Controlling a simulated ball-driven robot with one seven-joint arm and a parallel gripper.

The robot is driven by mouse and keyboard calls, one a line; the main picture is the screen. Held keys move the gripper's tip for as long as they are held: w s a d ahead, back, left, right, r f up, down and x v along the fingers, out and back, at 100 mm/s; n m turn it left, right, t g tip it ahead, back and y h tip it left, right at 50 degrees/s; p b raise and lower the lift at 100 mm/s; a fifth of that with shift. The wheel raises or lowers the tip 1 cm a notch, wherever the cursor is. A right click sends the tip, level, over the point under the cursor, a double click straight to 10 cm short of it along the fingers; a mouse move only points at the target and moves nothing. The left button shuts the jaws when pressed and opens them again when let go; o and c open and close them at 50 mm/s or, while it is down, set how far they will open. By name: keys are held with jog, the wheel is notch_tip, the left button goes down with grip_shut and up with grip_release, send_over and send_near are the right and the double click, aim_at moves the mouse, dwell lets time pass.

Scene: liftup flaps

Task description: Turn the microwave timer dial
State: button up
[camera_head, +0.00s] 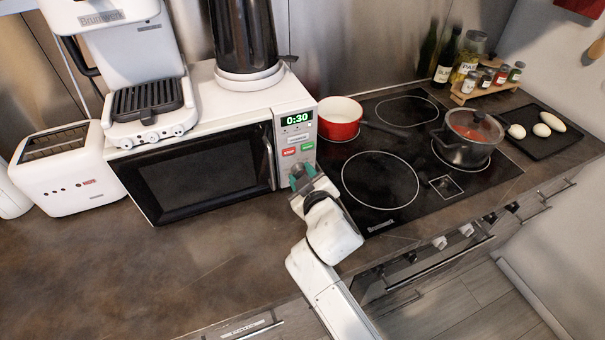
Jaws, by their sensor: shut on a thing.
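The white microwave (133,152) with a dark door stands on the counter. Its control panel has a lit green display (297,118) reading 0:30, with a red and a green button below it. My gripper (300,177) is at the lower part of this panel, just right of the door handle (268,160). The gripper is shut at the place where the timer dial sits. The dial itself is hidden behind the gripper.
A coffee machine (112,20) and a black kettle (243,40) stand on the microwave, and a toaster (70,188) stands left of it. A red pot (340,112) and a lidded pot (467,140) are on the black cooktop (385,205). The counter in front of the microwave (180,265) is clear.

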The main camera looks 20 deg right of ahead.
jog(key=m+y+p, duration=0.2)
jog(key=m, duration=0.2)
jog(key=shift+d, duration=0.2)
jog(key=shift+d+f+m+y, duration=0.15)
jog(key=shift+m+y, duration=0.95)
jog(key=shift+m, duration=0.7)
jog(key=o, duration=1)
jog(key=shift+o, duration=0.2)
jog(key=b+v, duration=0.1)
jog(key=v, duration=1)
jog(key=shift+f, duration=0.1)
